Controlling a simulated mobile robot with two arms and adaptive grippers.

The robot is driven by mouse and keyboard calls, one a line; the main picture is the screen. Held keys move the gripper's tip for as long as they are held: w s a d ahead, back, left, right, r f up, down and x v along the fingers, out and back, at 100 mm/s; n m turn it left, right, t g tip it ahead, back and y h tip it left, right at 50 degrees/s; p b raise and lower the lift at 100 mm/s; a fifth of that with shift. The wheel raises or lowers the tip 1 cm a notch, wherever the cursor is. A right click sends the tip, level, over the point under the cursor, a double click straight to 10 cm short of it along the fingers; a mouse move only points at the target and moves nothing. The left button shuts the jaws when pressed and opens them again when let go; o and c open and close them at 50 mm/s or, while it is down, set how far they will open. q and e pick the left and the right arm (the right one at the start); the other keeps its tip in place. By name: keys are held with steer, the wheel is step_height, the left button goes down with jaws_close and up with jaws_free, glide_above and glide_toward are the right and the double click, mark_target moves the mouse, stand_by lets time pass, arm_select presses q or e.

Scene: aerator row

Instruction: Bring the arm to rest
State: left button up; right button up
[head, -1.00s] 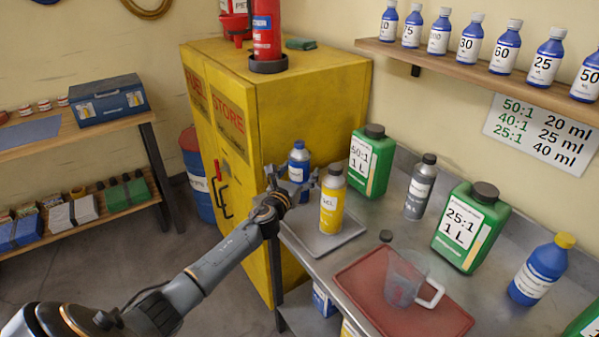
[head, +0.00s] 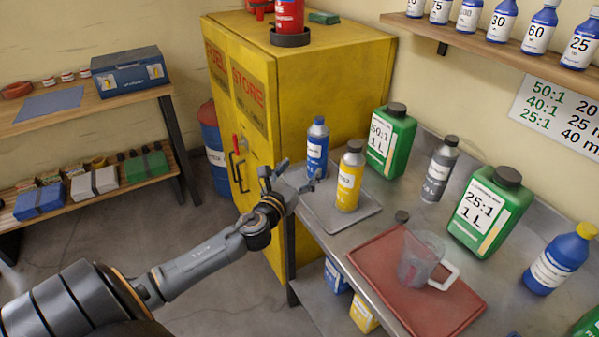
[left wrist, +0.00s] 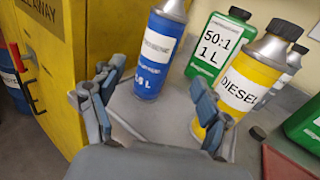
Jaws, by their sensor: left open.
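My left gripper (head: 290,178) is open and empty at the left edge of the steel bench, by the grey tray (head: 341,219). In the left wrist view, the left gripper (left wrist: 152,110) has its fingers spread apart. A blue bottle (head: 317,148) stands upright just beyond it, and a yellow bottle (head: 350,178) stands to its right on the tray. In the left wrist view the blue bottle (left wrist: 160,50) shows between the fingers, farther off, and the right finger overlaps the yellow bottle (left wrist: 246,85). My right gripper is not in view.
A yellow cabinet (head: 305,88) stands close behind the gripper. The bench also holds green jugs (head: 391,142), a grey bottle (head: 440,170) and a red tray (head: 375,270) with a clear measuring jug (head: 418,262). Open floor lies left of the bench.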

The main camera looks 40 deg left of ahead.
arm_select(q)
steer(key=shift+s, duration=0.15)
stand_by(0.4)
steer(key=s+d+f+n+g+y, duration=0.1)
steer(key=s+d+f+n+g, duration=0.4)
steer(key=s+n, duration=0.4)
steer(key=s+d+f+n+g, duration=0.3)
steer(key=s+f+n, duration=0.35)
steer(key=n, duration=0.55)
steer(key=s+d+f+n+g+h, duration=0.3)
steer(key=s+d+n+g+h, duration=0.25)
steer(key=s+d+n, duration=0.85)
step_height(320, 180, down, 25)
steer(key=s+a+m+g, duration=0.2)
steer(key=s+m, duration=0.1)
steer(key=s+a+f+g+y, duration=0.1)
steer(key=s+a+f, duration=0.2)
steer(key=s+f, duration=1.4)
steer(key=shift+f+m, duration=0.3)
steer(key=shift+f, duration=0.05)
